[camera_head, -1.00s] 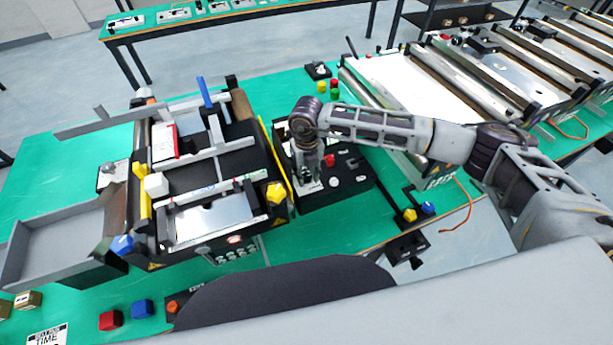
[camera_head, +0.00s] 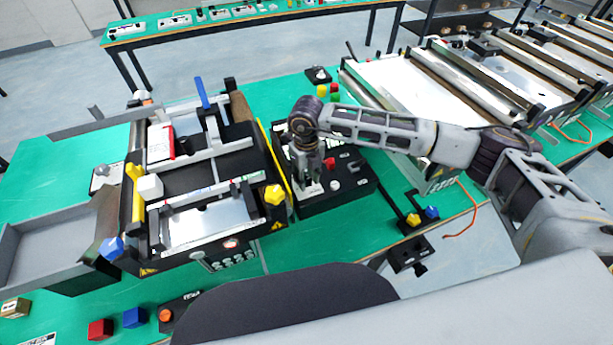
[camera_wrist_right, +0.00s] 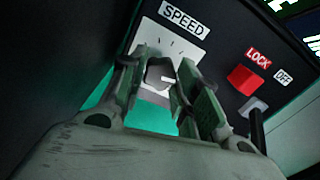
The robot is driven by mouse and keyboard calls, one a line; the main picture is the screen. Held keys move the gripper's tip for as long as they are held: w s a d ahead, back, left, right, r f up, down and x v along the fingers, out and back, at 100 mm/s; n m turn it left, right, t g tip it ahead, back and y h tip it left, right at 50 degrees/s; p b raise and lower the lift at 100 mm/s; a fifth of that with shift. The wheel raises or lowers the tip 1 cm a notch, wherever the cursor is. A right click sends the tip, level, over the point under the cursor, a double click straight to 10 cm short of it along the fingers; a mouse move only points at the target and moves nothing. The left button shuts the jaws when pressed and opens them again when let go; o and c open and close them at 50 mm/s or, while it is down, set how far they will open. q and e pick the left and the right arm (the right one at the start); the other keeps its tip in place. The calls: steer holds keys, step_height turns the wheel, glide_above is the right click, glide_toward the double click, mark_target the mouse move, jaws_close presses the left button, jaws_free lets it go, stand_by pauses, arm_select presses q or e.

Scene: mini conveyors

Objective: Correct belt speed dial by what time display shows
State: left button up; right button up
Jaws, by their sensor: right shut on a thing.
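The speed dial, a dark knob (camera_wrist_right: 160,74) on a white plate (camera_wrist_right: 150,42) marked SPEED, shows in the right wrist view on the black control box. My right gripper (camera_wrist_right: 161,88) is shut on the knob, with one finger on each side. Tick marks show above the knob; its exact setting is hard to read. In the head view the right gripper (camera_head: 312,184) points down onto the control box (camera_head: 345,190) and hides the dial. A dark panel with green marks (camera_wrist_right: 300,8) is cut off at the wrist view's top right; no time is readable. My left gripper is out of view.
A red LOCK button (camera_wrist_right: 241,79) and a grey switch (camera_wrist_right: 252,106) marked OFF sit right of the dial. The mini conveyor (camera_head: 215,170) stands left of the box.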

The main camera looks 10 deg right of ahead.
mark_target(307, 179)
steer(key=o, duration=1)
step_height(307, 179, up, 12)
stand_by(0.3)
stand_by(0.6)
